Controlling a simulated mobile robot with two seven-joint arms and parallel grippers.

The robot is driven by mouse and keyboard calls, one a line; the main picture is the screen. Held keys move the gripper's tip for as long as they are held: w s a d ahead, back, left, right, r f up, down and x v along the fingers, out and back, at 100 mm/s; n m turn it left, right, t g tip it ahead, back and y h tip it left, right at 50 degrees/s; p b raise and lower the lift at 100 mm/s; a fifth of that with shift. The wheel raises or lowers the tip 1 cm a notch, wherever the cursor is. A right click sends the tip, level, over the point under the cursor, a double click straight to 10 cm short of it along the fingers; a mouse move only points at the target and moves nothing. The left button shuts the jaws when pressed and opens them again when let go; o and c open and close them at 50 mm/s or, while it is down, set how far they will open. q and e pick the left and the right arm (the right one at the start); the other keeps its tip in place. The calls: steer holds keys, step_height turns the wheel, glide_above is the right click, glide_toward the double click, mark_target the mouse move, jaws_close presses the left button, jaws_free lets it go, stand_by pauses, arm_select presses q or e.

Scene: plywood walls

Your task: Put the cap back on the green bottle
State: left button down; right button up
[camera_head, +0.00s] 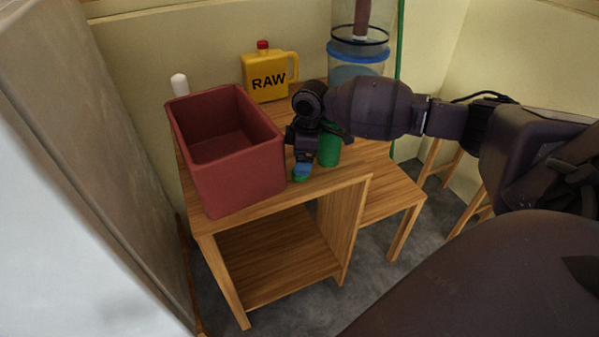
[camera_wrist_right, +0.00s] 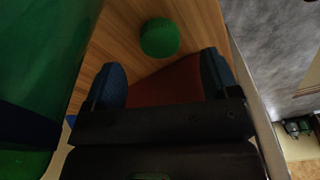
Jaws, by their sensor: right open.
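The green bottle (camera_head: 329,152) stands on the wooden table, partly hidden behind my right gripper and wrist in the head view. A large green surface (camera_wrist_right: 45,50), which looks like the bottle close up, fills the left of the right wrist view. The round green cap (camera_wrist_right: 160,38) lies on the table, beyond the fingertips; a bit of it also shows in the head view (camera_head: 297,178). My right gripper (camera_head: 303,168) points down over the table beside the bottle. Its blue fingers (camera_wrist_right: 162,80) are apart with nothing between them. My left gripper is not in view.
A deep red box (camera_head: 245,178) stands on the table left of my right gripper. The table's front edge is close to the cap.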

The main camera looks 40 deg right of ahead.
step_height(320, 180, down, 4)
steer(key=shift+a+f+b, duration=0.1)
steer(key=shift+f+b, duration=0.1)
steer(key=shift+b, duration=0.3)
steer(key=shift+r, duration=0.1)
steer(key=shift+c, duration=0.3)
steer(key=c, duration=1)
